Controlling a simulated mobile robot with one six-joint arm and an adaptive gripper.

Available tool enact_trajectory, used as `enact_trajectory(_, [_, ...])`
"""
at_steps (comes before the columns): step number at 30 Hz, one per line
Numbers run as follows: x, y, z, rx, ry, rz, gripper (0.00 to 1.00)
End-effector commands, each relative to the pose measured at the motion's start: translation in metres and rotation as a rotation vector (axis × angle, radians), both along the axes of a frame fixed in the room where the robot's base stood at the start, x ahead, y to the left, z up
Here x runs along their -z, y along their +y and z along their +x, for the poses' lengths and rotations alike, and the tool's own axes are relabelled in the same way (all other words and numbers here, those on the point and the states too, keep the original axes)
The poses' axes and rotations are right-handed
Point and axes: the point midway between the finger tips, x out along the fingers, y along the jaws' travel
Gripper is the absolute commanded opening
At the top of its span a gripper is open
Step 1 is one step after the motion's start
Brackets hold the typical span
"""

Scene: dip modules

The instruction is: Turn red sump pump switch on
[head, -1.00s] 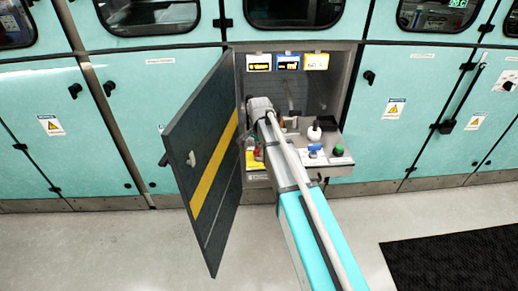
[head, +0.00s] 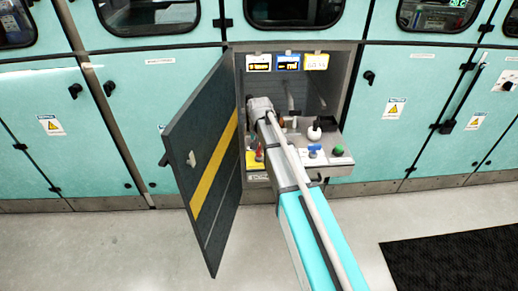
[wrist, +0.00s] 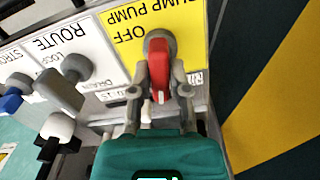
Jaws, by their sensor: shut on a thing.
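The red sump pump switch (wrist: 159,65) is a red lever on a round grey base, set on a yellow label (wrist: 190,30) that reads PUMP and OFF upside down in the wrist view. Another word at the label's lower edge is partly hidden. My gripper (wrist: 159,95) is shut on the lever, with one grey finger on each side. The lever points down in the picture, toward my gripper's green body. In the head view the red switch (head: 259,154) is small and partly hidden at the left end of the panel, below my wrist.
An open dark door (head: 200,165) with a yellow stripe stands just left of my arm. A grey ROUTE knob (wrist: 65,85), a white-topped lever (wrist: 57,127) and a blue control (wrist: 10,100) sit beside the switch. A green button (head: 337,150) is at the panel's right.

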Motion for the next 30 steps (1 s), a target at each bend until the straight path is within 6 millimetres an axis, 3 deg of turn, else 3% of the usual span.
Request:
enact_trajectory(10, [0.0002,0.0000,-0.0005,-0.189,0.001,0.000,0.00])
enact_trajectory(26, [0.0002,0.0000,-0.0006,-0.225,0.001,0.000,0.00])
enact_trajectory(27, [0.0002,0.0000,-0.0006,-0.225,0.001,0.000,0.28])
enact_trajectory(30, [0.0002,0.0000,-0.0005,-0.224,0.001,0.000,0.47])
